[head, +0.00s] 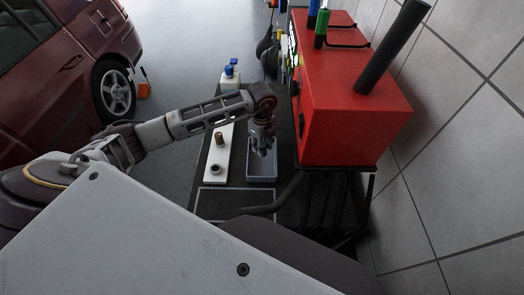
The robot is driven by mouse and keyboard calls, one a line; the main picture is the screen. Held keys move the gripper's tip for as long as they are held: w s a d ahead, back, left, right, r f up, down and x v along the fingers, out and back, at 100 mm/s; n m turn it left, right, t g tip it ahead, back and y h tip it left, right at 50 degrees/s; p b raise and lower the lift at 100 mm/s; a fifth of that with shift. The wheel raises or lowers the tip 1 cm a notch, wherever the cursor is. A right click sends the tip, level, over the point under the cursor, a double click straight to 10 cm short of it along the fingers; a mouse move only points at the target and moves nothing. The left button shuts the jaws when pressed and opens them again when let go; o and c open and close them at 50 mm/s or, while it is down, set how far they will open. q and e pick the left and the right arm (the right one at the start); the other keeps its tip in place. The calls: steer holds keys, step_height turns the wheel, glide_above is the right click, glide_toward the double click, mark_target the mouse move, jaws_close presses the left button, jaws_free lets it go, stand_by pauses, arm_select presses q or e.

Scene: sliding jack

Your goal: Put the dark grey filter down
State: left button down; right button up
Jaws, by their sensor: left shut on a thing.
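My left gripper (263,146) reaches in from the left and points down over a grey open bin (262,180). It is shut on a small dark thing, which I take to be the dark grey filter; the fingers mostly hide it. The held thing appears above the bin, but I cannot tell whether it touches it. My right gripper is not in view.
A white board (210,186) left of the bin bears a brown cylinder (219,138) and a small dark round piece (215,169). A white bottle with a blue cap (230,76) stands behind. A red cabinet (350,100) stands close on the right.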

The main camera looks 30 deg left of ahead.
arm_select(q)
steer(key=shift+f, duration=1.85)
steer(key=shift+f, duration=0.1)
steer(key=c, duration=1.1)
jaws_free()
steer(key=shift+o, duration=0.2)
steer(key=shift+p, duration=0.3)
